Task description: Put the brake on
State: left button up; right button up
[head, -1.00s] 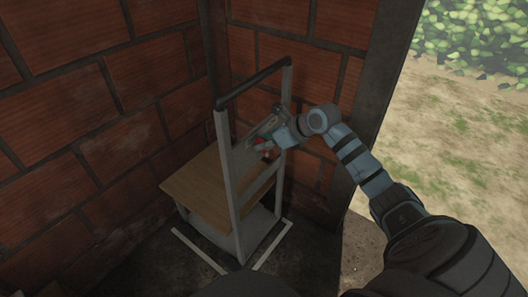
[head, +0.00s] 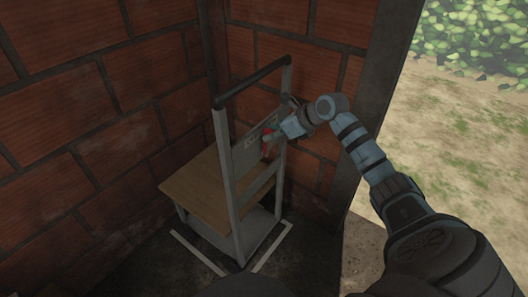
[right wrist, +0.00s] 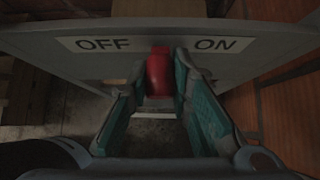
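The brake lever is a red handle (right wrist: 160,75) on a grey panel (right wrist: 75,62) that carries a white label reading OFF on the left and ON on the right in the right wrist view. The lever stands between the two words. In the head view the red lever (head: 267,142) shows on the panel (head: 247,147) of the metal frame. In the head view my right gripper (head: 275,138) reaches the panel from the right. My left gripper is not in view.
The grey frame (head: 226,185) with a black top bar (head: 253,82) stands in a brick corner, around a wooden board (head: 195,188). White lines (head: 198,252) mark the floor. A doorway to open ground (head: 450,150) is at the right.

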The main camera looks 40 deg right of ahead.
jog(key=shift+w+d+f+b, duration=0.1)
jog(key=shift+w+d+b, duration=0.1)
jog(key=shift+d+b, duration=0.3)
jog(key=shift+w+d+f+b, duration=0.1)
jog(key=shift+w+d+b, duration=0.1)
jog(key=shift+d, duration=0.5)
jog(key=d, duration=0.1)
jog(key=d+f+b, duration=0.1)
jog(key=b, duration=0.1)
jog(key=shift+w+d+f, duration=0.1)
jog(key=shift+d+f, duration=0.15)
jog(key=shift+d, duration=0.15)
jog(key=o, duration=0.7)
jog(key=shift+w+d+f, duration=0.1)
jog(key=shift+w+f, duration=0.1)
jog(key=shift+f, duration=0.1)
